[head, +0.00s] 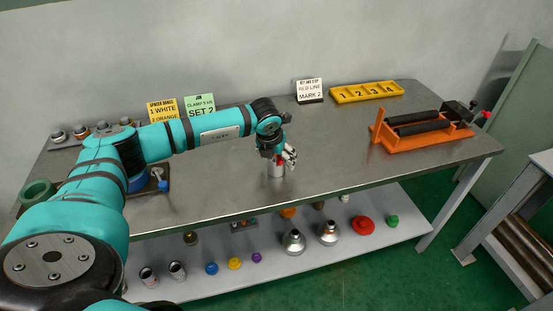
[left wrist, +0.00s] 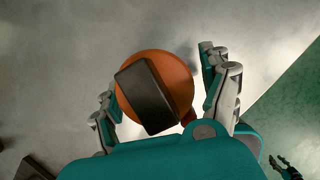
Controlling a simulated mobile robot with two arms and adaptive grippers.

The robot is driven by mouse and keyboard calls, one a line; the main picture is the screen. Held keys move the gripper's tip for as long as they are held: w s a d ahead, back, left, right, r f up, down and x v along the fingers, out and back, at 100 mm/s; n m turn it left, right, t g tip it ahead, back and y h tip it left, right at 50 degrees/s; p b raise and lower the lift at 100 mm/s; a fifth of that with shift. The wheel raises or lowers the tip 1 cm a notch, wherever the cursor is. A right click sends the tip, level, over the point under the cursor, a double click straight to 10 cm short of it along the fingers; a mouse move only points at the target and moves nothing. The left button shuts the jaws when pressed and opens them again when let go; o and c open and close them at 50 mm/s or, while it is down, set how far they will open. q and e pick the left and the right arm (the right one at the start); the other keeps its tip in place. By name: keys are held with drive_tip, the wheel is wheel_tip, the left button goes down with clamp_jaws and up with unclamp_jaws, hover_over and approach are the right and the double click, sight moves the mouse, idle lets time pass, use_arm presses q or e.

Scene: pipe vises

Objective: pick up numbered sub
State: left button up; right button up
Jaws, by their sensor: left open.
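My left gripper (head: 284,158) is over the front middle of the bench, pointing down. In the left wrist view its open fingers (left wrist: 157,75) stand on both sides of a round orange thing (left wrist: 172,72) with a dark block (left wrist: 146,96) across its top. What looks like my right gripper (left wrist: 286,168) shows small at the lower right of the left wrist view.
A yellow rack (head: 366,92) numbered 1 to 4 stands at the back. An orange vise frame (head: 422,130) with dark rollers is at the right. Signs (head: 310,90) stand along the wall. A lower shelf (head: 330,262) holds caps and funnels. The bench between gripper and vise is clear.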

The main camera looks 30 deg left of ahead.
use_arm(q)
drive_tip(key=shift+f, duration=0.2)
drive_tip(key=shift+w+r, duration=0.1)
clamp_jaws()
idle(0.4)
